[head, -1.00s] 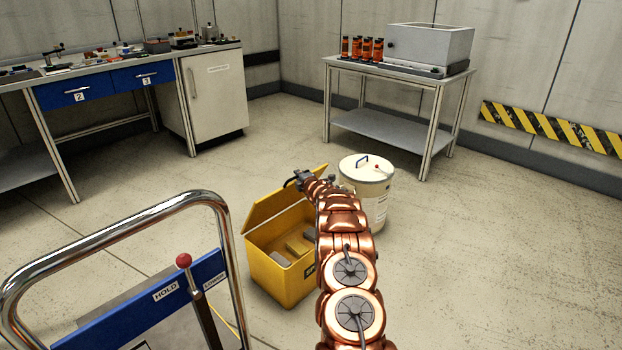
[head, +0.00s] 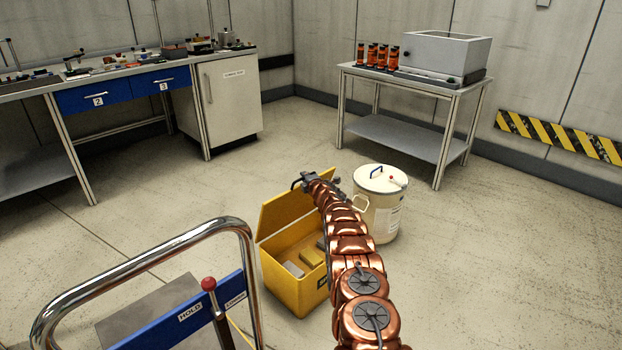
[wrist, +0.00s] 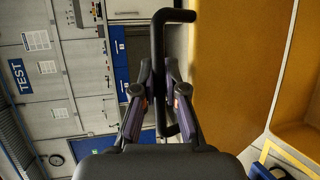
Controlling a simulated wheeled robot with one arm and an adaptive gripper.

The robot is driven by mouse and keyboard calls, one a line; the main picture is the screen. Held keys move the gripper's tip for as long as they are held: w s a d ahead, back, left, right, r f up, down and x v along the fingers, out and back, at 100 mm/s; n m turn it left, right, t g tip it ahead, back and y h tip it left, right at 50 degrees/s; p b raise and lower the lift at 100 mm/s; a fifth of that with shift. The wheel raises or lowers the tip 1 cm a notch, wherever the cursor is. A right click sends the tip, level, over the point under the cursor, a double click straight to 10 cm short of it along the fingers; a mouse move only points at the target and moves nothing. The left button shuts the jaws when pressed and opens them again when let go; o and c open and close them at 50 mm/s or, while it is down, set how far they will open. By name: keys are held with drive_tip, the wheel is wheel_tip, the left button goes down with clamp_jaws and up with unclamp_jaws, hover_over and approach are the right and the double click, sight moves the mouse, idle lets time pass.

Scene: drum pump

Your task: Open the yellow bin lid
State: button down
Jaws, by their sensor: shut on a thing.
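The yellow bin (head: 290,287) stands on the floor left of the white drum, with several blocks inside. Its lid (head: 285,212) is raised at the back, tilted up over the open bin. My gripper (head: 308,181) is at the top edge of the lid. In the wrist view my gripper (wrist: 158,90) is shut on a black bar handle (wrist: 157,60), which passes between its fingers. The yellow lid (wrist: 235,60) fills the right of that view. My arm hides the bin's right side in the head view.
A white drum (head: 380,215) with a blue handle stands close right of the bin. A chrome cart rail (head: 150,250) is at front left. A table (head: 410,85) and a workbench (head: 110,75) stand behind. The floor at right is clear.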

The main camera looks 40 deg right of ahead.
drive_tip(key=shift+w+a, duration=0.3)
drive_tip(key=shift+a, duration=0.15)
drive_tip(key=c, duration=1.4)
unclamp_jaws()
drive_tip(key=shift+c, duration=0.2)
drive_tip(key=shift+o, duration=1.2)
drive_tip(key=shift+s+d, duration=0.15)
drive_tip(key=shift+d, duration=0.15)
drive_tip(key=shift+s+r, duration=0.1)
drive_tip(key=shift+r, duration=0.15)
drive_tip(key=v, duration=0.7)
drive_tip(key=shift+f, duration=0.2)
